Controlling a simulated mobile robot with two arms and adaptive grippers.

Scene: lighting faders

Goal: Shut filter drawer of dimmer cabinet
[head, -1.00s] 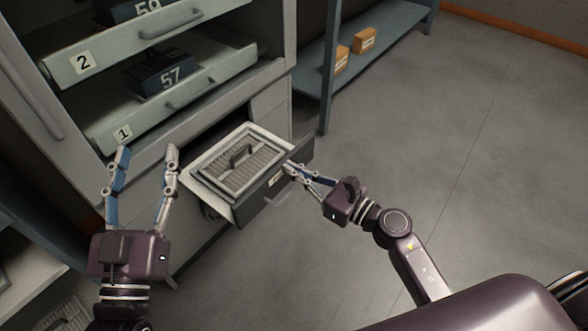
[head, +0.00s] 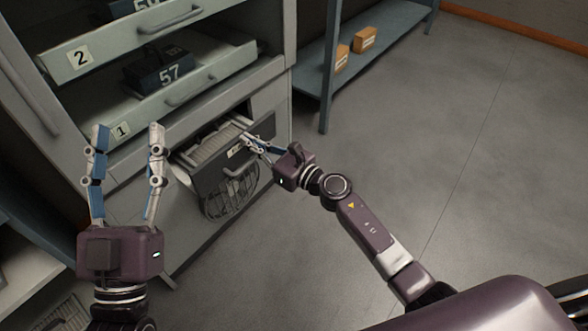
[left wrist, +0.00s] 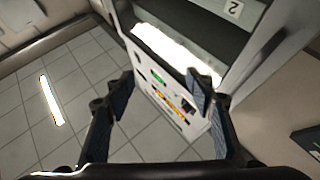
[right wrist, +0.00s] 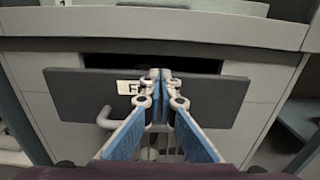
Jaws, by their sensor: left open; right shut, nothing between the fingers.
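The filter drawer (head: 225,172) of the dimmer cabinet (head: 265,85) is partly open below the numbered drawers, its pleated filter showing behind the dark front. In the right wrist view the drawer front (right wrist: 75,92) has a pale label and a grey handle, and a dark gap shows above it. My right gripper (head: 252,140) is shut and empty, its fingertips at the front, right of the label (right wrist: 130,87); it also shows in the right wrist view (right wrist: 160,76). My left gripper (head: 128,130) is open and empty, left of the drawer; its fingers show in the left wrist view (left wrist: 160,82).
Drawer 1 (head: 205,88) and drawer 2 (head: 115,48) stand pulled out above, with numbered dark blocks inside. A wire fan guard (head: 228,198) is below the filter drawer. A blue-grey shelf (head: 385,45) with orange boxes stands right; the floor between is clear.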

